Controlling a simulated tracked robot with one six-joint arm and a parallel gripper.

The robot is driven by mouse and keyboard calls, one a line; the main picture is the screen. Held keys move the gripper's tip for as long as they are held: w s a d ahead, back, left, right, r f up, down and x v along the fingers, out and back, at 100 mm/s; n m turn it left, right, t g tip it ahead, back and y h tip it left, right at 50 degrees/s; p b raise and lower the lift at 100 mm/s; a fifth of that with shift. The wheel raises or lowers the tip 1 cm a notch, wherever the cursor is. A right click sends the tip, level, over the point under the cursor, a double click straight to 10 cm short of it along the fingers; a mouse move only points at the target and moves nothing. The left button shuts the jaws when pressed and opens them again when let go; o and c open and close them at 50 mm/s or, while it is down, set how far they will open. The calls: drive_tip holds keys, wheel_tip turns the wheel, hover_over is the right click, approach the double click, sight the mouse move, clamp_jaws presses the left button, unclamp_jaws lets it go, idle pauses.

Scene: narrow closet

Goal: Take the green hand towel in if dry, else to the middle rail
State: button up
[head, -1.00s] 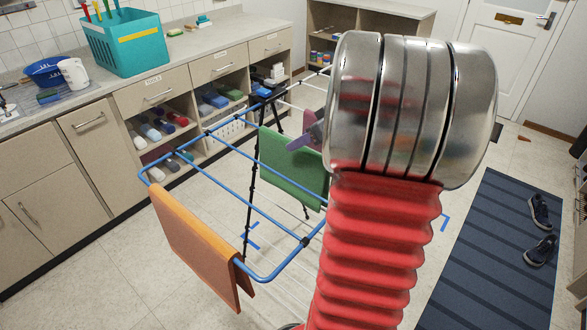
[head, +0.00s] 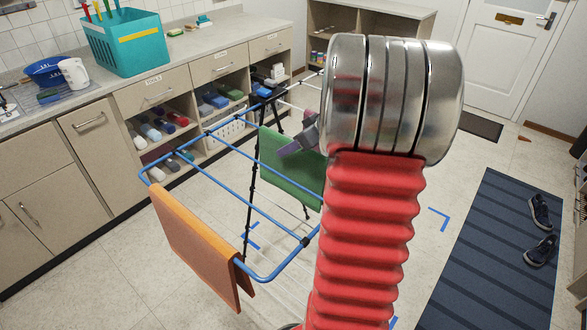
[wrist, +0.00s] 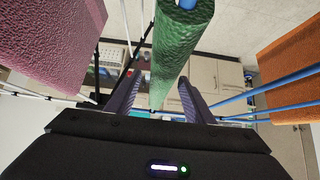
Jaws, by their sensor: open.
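The green hand towel (head: 288,172) hangs over a rail of the blue drying rack (head: 222,178) in the head view. In the wrist view the green towel (wrist: 181,50) is seen from close by, hanging between the two fingers of my gripper (wrist: 160,100). The fingers stand apart on either side of it, and I cannot tell whether either touches it. In the head view my gripper (head: 300,143) is partly hidden behind my arm, close to the towel's upper right part. Whether the towel is dry cannot be told.
An orange towel (head: 195,240) hangs on the rack's near end. A pink towel (wrist: 45,45) hangs at the left in the wrist view. A counter with a teal basket (head: 125,42) runs along the left. A striped mat (head: 490,260) with dark shoes (head: 540,248) lies at the right.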

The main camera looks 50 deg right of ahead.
drive_tip(key=shift+c, duration=0.5)
clamp_jaws()
idle(0.3)
